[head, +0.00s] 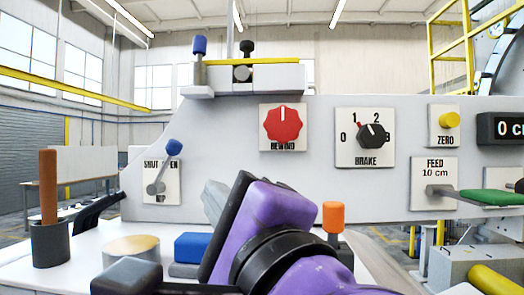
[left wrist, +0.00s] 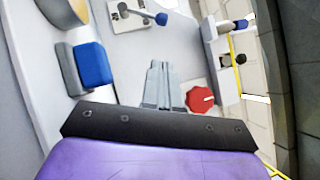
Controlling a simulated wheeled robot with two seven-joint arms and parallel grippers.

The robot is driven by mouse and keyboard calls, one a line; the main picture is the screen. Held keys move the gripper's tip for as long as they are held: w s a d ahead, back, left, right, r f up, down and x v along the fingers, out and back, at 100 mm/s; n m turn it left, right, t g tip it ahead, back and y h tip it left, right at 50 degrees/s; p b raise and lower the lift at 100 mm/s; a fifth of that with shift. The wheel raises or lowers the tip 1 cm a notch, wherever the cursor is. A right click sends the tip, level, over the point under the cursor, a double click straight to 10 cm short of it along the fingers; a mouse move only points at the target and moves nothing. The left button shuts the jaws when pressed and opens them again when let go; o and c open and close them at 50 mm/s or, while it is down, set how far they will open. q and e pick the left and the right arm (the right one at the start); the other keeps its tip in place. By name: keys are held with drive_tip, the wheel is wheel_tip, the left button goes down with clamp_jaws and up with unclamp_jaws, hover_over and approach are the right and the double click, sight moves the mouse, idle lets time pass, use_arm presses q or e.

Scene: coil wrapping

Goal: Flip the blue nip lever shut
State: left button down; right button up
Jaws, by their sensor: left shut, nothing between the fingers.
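The nip lever (head: 157,187) has a blue knob and a grey stem. It sits on a white plate (head: 165,200) marked SHUT and OPEN on the left of the grey panel, its knob tilted up and right toward the OPEN side. In the left wrist view the lever's blue knob (left wrist: 161,19) shows at the top. My left gripper (head: 213,193) is to the right of the lever and apart from it, partly hidden behind my purple wrist. In the left wrist view its grey fingers (left wrist: 160,82) are together and empty. My right gripper is not in view.
A blue block (head: 193,247), a round wooden-topped part (head: 132,246) and a brown rod in a dark cup (head: 49,200) stand below the lever. A red rewind knob (head: 282,125) and black brake knob (head: 372,134) are to the right. A blue-capped post (head: 199,47) stands on the panel's top ledge.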

use_arm(q)
drive_tip(key=p, duration=0.8)
approach(165, 168)
drive_tip(key=w+r, duration=0.4)
drive_tip(key=w, duration=0.1)
drive_tip(key=shift+w+r, duration=0.15)
drive_tip(key=shift+w, duration=0.25)
